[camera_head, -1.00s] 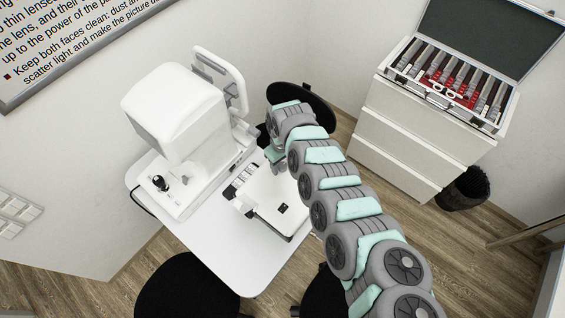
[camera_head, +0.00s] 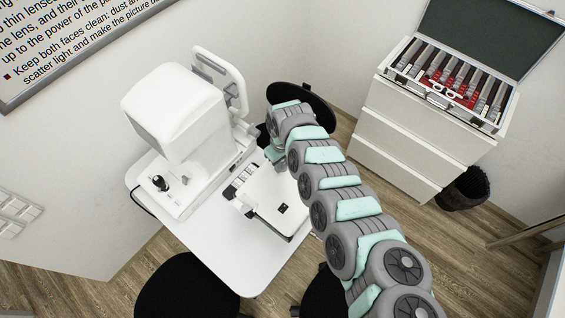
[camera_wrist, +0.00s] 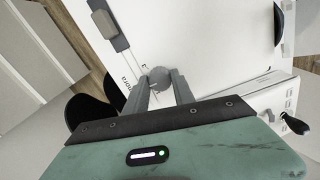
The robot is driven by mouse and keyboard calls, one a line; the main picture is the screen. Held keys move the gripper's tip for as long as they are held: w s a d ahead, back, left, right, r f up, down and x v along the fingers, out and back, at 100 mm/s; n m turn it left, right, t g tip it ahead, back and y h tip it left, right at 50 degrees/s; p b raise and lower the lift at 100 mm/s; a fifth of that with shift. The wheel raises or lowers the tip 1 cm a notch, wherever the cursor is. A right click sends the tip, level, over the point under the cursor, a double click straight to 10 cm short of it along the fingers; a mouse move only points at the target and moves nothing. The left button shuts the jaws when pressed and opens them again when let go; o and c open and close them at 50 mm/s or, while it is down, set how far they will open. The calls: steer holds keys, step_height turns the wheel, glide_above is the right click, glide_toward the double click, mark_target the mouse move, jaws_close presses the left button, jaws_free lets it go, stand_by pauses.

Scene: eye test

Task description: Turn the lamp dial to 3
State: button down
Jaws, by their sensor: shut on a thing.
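The grey round dial (camera_wrist: 160,75) shows in the wrist view on a white surface, with small dark marks beside it that I cannot read. My gripper (camera_wrist: 160,85) is shut on the dial, one finger on each side of it. I cannot tell which number the dial points to. In the head view my gripper (camera_head: 275,156) is at the far side of the white flat device (camera_head: 268,207) on the table, and the dial is hidden there behind my arm.
A large white eye instrument (camera_head: 180,110) with a black joystick (camera_head: 161,183) stands left on the white table (camera_head: 240,262). Dark stools (camera_head: 185,290) are close to the table. A drawer cabinet (camera_head: 400,140) bears an open lens case (camera_head: 450,78) at right.

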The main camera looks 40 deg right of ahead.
steer(key=shift+r+m+p, duration=0.15)
steer(key=shift+m+p, duration=0.15)
steer(key=shift+p, duration=0.15)
steer(key=shift+r+m+p, duration=0.1)
steer(key=shift+m+p, duration=0.4)
steer(key=shift+p, duration=0.15)
steer(key=shift+w+m+p, duration=0.15)
steer(key=shift+m+p, duration=0.35)
steer(key=shift+m, duration=0.3)
steer(key=shift+a+f+m, duration=0.1)
steer(key=shift+f+m, duration=0.1)
steer(key=shift+m, duration=0.7)
steer(key=shift+f+m+b, duration=0.25)
steer(key=shift+m+b, duration=1.45)
steer(key=shift+b, duration=0.05)
steer(key=shift+r+m+b, duration=0.2)
steer(key=shift+m+b, duration=1.1)
steer(key=shift+m, duration=0.1)
